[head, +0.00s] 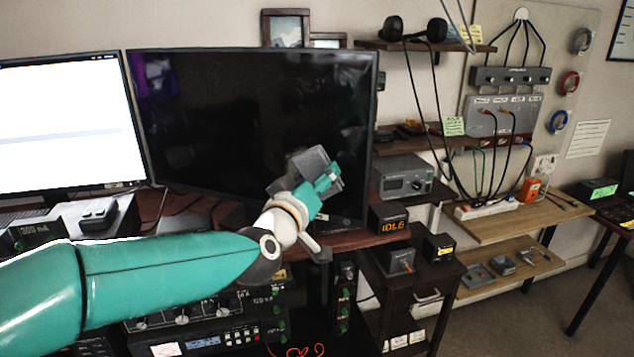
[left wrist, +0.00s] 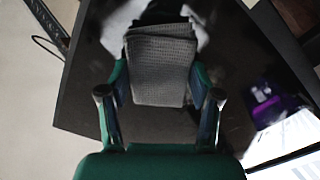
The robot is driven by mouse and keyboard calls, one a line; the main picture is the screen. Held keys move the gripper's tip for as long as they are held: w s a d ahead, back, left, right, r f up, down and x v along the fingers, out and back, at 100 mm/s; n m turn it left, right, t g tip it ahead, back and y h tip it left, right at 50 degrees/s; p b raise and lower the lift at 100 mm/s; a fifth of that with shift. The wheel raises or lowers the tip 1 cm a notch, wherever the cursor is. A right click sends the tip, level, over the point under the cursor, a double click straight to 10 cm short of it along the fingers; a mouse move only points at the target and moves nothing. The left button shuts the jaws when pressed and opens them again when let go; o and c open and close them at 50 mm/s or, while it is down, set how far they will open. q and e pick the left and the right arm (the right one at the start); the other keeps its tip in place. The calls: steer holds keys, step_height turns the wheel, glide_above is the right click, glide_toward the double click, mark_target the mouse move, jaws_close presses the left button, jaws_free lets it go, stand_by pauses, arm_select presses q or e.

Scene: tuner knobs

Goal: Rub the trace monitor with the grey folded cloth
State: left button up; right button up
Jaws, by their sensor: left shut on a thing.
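The grey folded cloth (head: 312,163) is held up in front of the lower right part of a large dark monitor (head: 240,110), which I take to be the trace monitor. My left gripper (head: 325,183) is shut on the cloth. In the left wrist view the cloth (left wrist: 160,62) sits between both fingers of the left gripper (left wrist: 160,90), with the dark screen (left wrist: 85,95) behind it. I cannot tell whether the cloth touches the screen. My right gripper is not in view.
A second monitor (head: 65,125) with a bright white screen stands at the left. A grey box with a dial (head: 402,176) and an IDLE display (head: 389,219) stand close to the right of the dark monitor. Headphones (head: 413,30) lie on a shelf above.

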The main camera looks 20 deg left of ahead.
mark_target(301, 173)
arm_select(q)
steer(key=a+b, duration=0.1)
steer(key=a, duration=0.2)
steer(key=shift+a+b, duration=0.1)
steer(key=shift+b, duration=0.25)
steer(key=a+b, duration=0.3)
steer(key=shift+f, duration=0.15)
steer(key=shift+a, duration=0.4)
steer(key=shift+s+r, duration=0.1)
steer(key=shift+r, duration=0.2)
steer(key=shift+d+p, duration=1.6)
steer(key=shift+d, duration=0.4)
steer(key=shift+d+r+p, duration=0.1)
steer(key=shift+d+p, duration=0.5)
steer(key=shift+d, duration=0.2)
steer(key=shift+d+p, duration=0.35)
steer(key=shift+d, duration=0.7)
steer(key=shift+a+f+b, duration=0.25)
steer(key=shift+a+b, duration=0.3)
steer(key=shift+a, duration=0.05)
steer(key=shift+a+r+b, duration=0.15)
steer(key=shift+a+b, duration=0.65)
steer(key=shift+a, duration=0.55)
steer(key=shift+a+b, duration=1.05)
steer(key=shift+a, duration=0.15)
steer(key=shift+a+b, duration=0.55)
steer(key=shift+a, duration=0.2)
